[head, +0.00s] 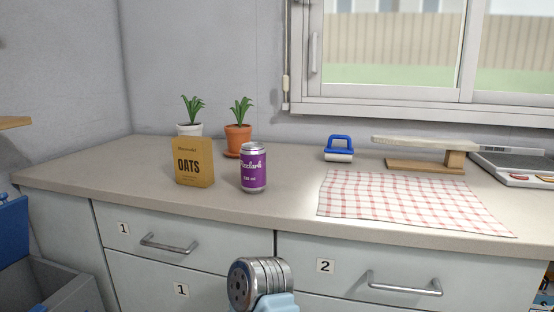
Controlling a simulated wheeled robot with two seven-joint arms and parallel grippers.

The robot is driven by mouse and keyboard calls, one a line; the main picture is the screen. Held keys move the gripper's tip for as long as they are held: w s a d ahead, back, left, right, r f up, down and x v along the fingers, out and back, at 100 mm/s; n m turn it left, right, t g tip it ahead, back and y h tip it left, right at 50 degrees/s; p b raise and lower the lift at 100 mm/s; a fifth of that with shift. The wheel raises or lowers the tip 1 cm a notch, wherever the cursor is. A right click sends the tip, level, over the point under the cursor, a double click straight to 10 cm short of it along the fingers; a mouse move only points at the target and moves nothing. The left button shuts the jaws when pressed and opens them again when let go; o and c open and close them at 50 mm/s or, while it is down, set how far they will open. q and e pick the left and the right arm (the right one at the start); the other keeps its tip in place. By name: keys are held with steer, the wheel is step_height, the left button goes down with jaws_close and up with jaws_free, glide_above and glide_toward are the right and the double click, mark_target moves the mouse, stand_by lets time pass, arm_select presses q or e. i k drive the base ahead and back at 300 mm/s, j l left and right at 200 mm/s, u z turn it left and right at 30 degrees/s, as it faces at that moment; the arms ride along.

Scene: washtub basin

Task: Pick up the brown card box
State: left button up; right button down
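The brown card box (193,162), printed "OATS" in dark letters, stands upright on the counter in the left half of the head view. Its front face is turned towards me and nothing touches it from the front. A purple and silver can (253,167) stands to its right with a gap between them. Neither of my grippers can be made out in the head view.
Behind the box are a white-potted plant (190,128), partly hidden, and a terracotta-potted plant (238,138). Right lie a blue-handled tool (339,148), a checked cloth (400,200) and a wooden stand (425,164). The counter's front edge is clear before the box.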

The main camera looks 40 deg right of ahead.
mark_target(193, 156)
steer(key=z, duration=0.9)
steer(key=k+j+z, duration=0.15)
steer(key=j+z, duration=0.15)
steer(key=k+j+z, duration=0.15)
steer(key=z, duration=0.2)
steer(key=j, duration=0.1)
